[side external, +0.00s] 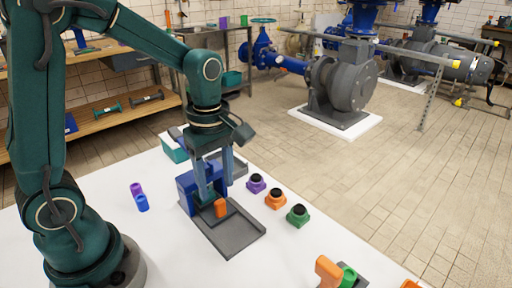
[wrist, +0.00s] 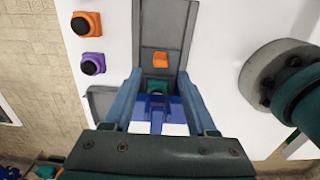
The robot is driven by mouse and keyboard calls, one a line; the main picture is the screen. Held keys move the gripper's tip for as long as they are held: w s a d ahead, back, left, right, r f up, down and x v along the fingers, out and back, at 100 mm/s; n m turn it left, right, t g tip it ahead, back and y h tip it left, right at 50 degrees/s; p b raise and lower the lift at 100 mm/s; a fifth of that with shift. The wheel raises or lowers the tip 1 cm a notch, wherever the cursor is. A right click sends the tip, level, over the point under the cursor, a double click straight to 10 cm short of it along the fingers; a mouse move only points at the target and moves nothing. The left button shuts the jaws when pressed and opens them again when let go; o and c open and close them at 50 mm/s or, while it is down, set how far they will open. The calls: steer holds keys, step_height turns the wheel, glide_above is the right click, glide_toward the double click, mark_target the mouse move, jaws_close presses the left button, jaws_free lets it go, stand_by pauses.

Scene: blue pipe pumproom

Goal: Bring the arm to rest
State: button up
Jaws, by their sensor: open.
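My gripper (side external: 208,178) points down over the white table, with its two blue-grey fingers apart. In the wrist view my gripper (wrist: 159,88) is also open, with a finger on each side of a blue fixture (wrist: 155,108) and a small teal part (wrist: 157,87). The blue fixture (side external: 186,188) stands at the back end of a grey tray (side external: 235,238). An orange block (side external: 220,208) sits on the tray just in front of the fingers; it also shows in the wrist view (wrist: 161,60). I cannot tell whether the fingers touch the fixture.
Purple (side external: 256,184), orange (side external: 275,199) and green (side external: 298,216) black-topped blocks stand to the right. Purple (side external: 136,189) and blue (side external: 142,203) cylinders stand to the left. A teal bin (side external: 173,148) is behind. An orange upright piece (side external: 328,270) is at the front edge.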

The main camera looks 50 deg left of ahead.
steer(key=shift+w+r, duration=0.1)
steer(key=shift+r, duration=0.15)
steer(key=s+d+r+m+t, duration=0.2)
steer(key=s+r+m+t, duration=0.3)
steer(key=m, duration=1.3)
steer(key=s+r, duration=0.2)
steer(key=s, duration=0.1)
steer(key=shift+s+d+t, duration=0.2)
steer(key=shift+d+t, duration=0.1)
